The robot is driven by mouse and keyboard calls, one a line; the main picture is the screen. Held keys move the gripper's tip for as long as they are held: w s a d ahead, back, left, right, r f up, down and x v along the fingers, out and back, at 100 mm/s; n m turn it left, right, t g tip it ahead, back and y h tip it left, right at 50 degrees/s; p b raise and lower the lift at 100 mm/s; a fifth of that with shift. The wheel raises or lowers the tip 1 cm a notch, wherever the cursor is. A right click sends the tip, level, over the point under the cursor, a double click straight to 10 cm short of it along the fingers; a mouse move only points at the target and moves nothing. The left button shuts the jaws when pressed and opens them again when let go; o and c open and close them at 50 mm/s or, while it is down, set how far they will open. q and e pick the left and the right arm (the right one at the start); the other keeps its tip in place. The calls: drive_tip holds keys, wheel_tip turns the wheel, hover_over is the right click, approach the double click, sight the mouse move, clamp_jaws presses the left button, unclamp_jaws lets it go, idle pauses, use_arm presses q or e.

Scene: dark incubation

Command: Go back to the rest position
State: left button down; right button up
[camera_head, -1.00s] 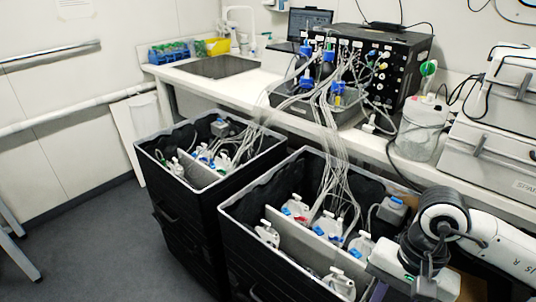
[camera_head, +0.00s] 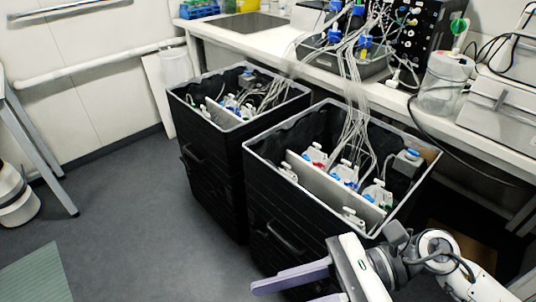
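My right arm comes in from the lower right. My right gripper (camera_head: 290,286) shows at the bottom of the picture, in front of the right black bin (camera_head: 275,215). Its pale purple fingers point left; they stand apart with nothing seen between them, and the lower finger is partly cut off by the picture's edge.
Two black bins, the other one the left bin (camera_head: 213,165), hold white-capped containers. Tubes run from them up to a black device (camera_head: 417,32) on the white bench (camera_head: 300,58). A table leg (camera_head: 42,160) stands at the left. The grey floor (camera_head: 150,220) in front is clear.

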drive_tip(key=w+r+m+t+y+b, duration=0.1)
drive_tip(key=w+m+t+y, duration=0.1)
drive_tip(key=w+m+t, duration=0.45)
drive_tip(key=w+r+m+t+y+b, duration=0.15)
drive_tip(key=m+t, duration=0.25)
drive_tip(key=m, duration=0.5)
drive_tip(key=w+d+f+m+t+h+b, duration=0.1)
drive_tip(key=w+d+f+m+t+h, duration=0.15)
drive_tip(key=f+m+h, duration=0.35)
drive_tip(key=w+d+f+m+t+h, duration=0.1)
drive_tip(key=d+f+m+t, duration=0.25)
drive_tip(key=m, duration=0.45)
drive_tip(key=w+d+f+m+t+h+b, duration=0.1)
drive_tip(key=w+d+f+m+t+h, duration=0.15)
drive_tip(key=f+m+h, duration=0.4)
drive_tip(key=s+d+f+m+g+h, duration=0.1)
drive_tip(key=s+d+f+m+g, duration=0.1)
drive_tip(key=s+f+m+g, duration=0.2)
drive_tip(key=s+d+f+m+g+h+b, duration=0.1)
drive_tip(key=s+d+f+m+g, duration=0.2)
drive_tip(key=s+f+m, duration=0.7)
wheel_tip(320, 180, down, 8)
drive_tip(key=shift+d+r+m+g+h, duration=0.1)
drive_tip(key=shift+d+m+g+h, duration=0.3)
drive_tip(key=shift+m+g, duration=0.1)
